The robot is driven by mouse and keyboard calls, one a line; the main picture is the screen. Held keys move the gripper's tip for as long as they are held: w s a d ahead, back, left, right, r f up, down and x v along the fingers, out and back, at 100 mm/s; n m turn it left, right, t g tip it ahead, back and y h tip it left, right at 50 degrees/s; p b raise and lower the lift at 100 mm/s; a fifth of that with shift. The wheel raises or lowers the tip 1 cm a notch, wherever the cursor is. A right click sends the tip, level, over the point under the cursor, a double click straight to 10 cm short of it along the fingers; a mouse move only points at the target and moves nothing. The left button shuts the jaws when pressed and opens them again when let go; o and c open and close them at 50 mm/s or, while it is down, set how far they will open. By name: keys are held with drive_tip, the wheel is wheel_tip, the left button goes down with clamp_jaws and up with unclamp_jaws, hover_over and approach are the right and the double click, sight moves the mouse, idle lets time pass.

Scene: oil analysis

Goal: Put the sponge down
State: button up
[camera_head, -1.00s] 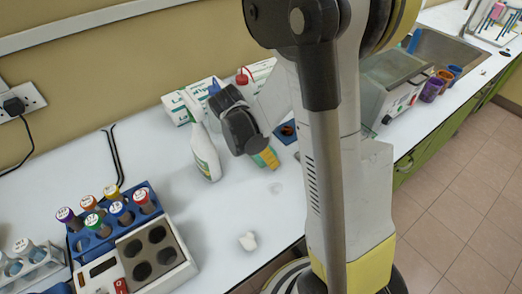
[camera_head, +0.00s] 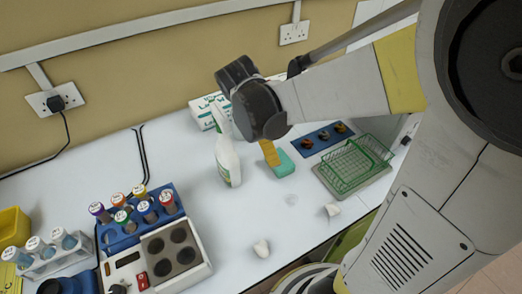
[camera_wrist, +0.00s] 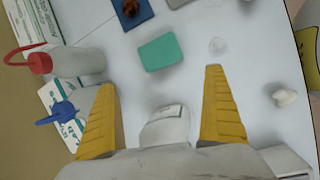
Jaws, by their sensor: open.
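The green sponge (camera_head: 282,168) lies on the white counter, right of the white spray bottle (camera_head: 227,160). In the wrist view the sponge (camera_wrist: 162,52) shows whole, as a flat green block just beyond my fingertips. My gripper (camera_wrist: 160,79) is open, its two yellow fingers wide apart with no sponge between them. In the head view my gripper (camera_head: 269,153) is at the sponge's upper left, partly hidden by my dark wrist. A pale object shows between the finger bases in the wrist view; I cannot tell what it is.
A green wire rack (camera_head: 352,164) and a blue tray (camera_head: 322,139) stand to the right. A blue tube rack (camera_head: 133,232) and a block with round wells (camera_head: 160,258) stand at front left. A red-capped bottle (camera_wrist: 75,63) is left of my gripper. Small white lumps (camera_head: 261,248) lie nearby.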

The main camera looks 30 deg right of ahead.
drive_tip(key=s+a+r+m+t+y, duration=0.3)
drive_tip(key=s+a+r+m+t, duration=0.2)
drive_tip(key=m, duration=1)
drive_tip(key=s+a+r, duration=0.2)
drive_tip(key=s, duration=0.2)
drive_tip(key=shift+s+a+r+m+t+y, duration=0.2)
drive_tip(key=shift+a+r+m+t+y, duration=0.1)
drive_tip(key=shift+a+r+t+y, duration=0.1)
drive_tip(key=shift+f, duration=0.1)
